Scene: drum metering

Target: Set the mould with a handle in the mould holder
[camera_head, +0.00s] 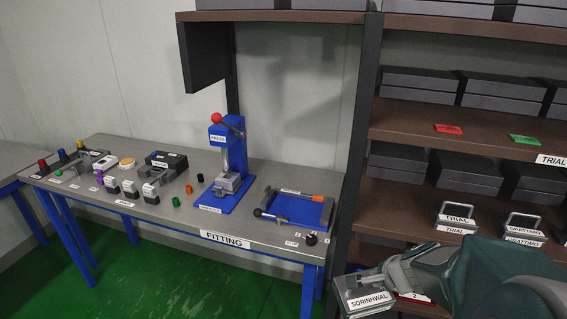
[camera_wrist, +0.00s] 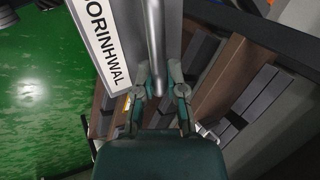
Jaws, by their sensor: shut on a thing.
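A grey mould labelled SORINHWAL (camera_head: 352,291) is at the bottom of the head view, in front of the shelf rack. In the wrist view the mould (camera_wrist: 92,30) fills the top, with its bar handle running between my fingers. My gripper (camera_head: 375,277) is shut on that handle; its fingers also show in the wrist view (camera_wrist: 160,88). A blue frame (camera_head: 291,222) with a dark-knobbed lever and an orange block lies at the right end of the fitting table; it looks like the mould holder, and its inside looks empty.
The fitting table (camera_head: 150,208) also carries a blue press (camera_head: 227,165) with a red knob, small coloured cylinders and several labelled blocks. A dark post (camera_head: 357,140) stands between table and rack. Other handled moulds (camera_head: 455,218) sit on the shelf. Green floor (camera_head: 150,280) is open in front.

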